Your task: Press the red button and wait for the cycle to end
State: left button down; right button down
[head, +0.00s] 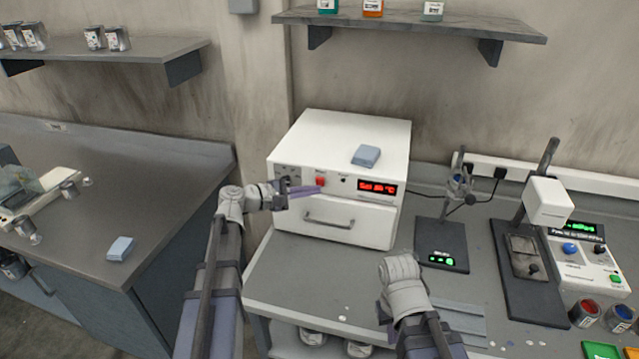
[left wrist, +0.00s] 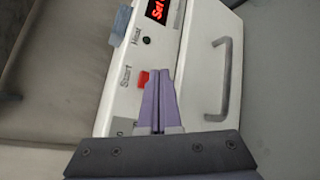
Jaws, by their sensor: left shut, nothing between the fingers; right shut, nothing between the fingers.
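The white oven-like box (head: 345,138) stands on the bench with a red lit display (head: 377,188) and a front handle (head: 329,220). The red button (head: 320,181) is on its front panel under the label "Start"; it also shows in the left wrist view (left wrist: 143,78). My left gripper (head: 318,190) is shut and empty, its fingertips right at the button. In the left wrist view the purple fingers (left wrist: 160,85) partly overlap the button's edge; I cannot tell whether they touch it. My right gripper is hidden behind its own wrist in the head view, low over the bench.
A blue-grey block (head: 366,155) lies on top of the box. To the right stand a small stand with a green display (head: 441,246) and a dark-based press-like device (head: 529,265). A shelf (head: 410,24) hangs above. The bench front is mostly clear.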

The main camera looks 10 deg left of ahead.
pick_arm(q)
jog(key=shift+w, duration=0.15)
jog(key=shift+w, duration=0.3)
jog(key=shift+w, duration=0.45)
dwell(0.8)
jog(key=shift+s, duration=0.9)
jog(key=s, duration=0.5)
jog(key=shift+a, duration=0.1)
dwell(0.4)
dwell(0.4)
